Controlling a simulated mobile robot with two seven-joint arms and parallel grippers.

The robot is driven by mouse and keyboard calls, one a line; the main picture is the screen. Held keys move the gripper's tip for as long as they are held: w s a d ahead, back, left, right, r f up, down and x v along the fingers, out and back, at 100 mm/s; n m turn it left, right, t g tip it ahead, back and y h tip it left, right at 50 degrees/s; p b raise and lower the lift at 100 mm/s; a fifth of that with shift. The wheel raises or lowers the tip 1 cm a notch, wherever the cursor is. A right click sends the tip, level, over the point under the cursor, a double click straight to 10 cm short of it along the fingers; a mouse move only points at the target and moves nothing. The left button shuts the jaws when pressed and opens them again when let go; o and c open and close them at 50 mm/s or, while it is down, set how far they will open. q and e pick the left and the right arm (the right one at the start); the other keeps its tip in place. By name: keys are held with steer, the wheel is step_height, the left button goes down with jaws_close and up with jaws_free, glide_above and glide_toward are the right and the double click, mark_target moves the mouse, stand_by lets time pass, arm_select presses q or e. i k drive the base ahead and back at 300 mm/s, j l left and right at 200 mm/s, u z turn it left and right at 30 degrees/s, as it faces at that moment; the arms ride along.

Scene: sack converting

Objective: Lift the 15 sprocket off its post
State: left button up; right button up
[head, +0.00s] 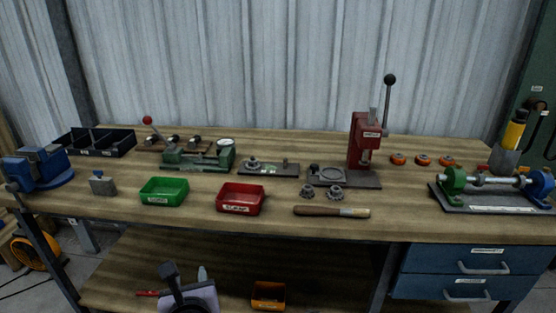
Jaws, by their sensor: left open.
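A grey plate (288,168) with posts lies in the middle of the bench. A small dark toothed sprocket (253,163) sits on the post at its left end. Two more dark sprockets, one on the left (307,191) and one on the right (334,192), lie on the bench in front of the press. Any tooth number is too small to read, so I cannot tell which is the 15. My left gripper (185,271) is open and empty at the bottom edge, low in front of the bench and well away from the sprockets. My right gripper is not in view.
A green bin (164,191) and a red bin (240,198) stand before the plate. A red lever press (365,140) stands to its right, and a green fixture (198,155) to its left. A wooden-handled tool (332,212) lies near the front edge.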

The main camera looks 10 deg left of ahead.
mark_target(254, 165)
steer(key=i+j+z, duration=0.15)
steer(key=i+z, duration=0.15)
steer(key=i+j+z, duration=0.3)
steer(key=i, duration=0.2)
steer(key=i+j+z, duration=0.2)
steer(key=i+j, duration=0.25)
steer(key=j, duration=0.2)
steer(key=k+j, duration=0.1)
steer(key=j, duration=0.15)
steer(key=k+j, duration=0.1)
steer(key=j, duration=0.15)
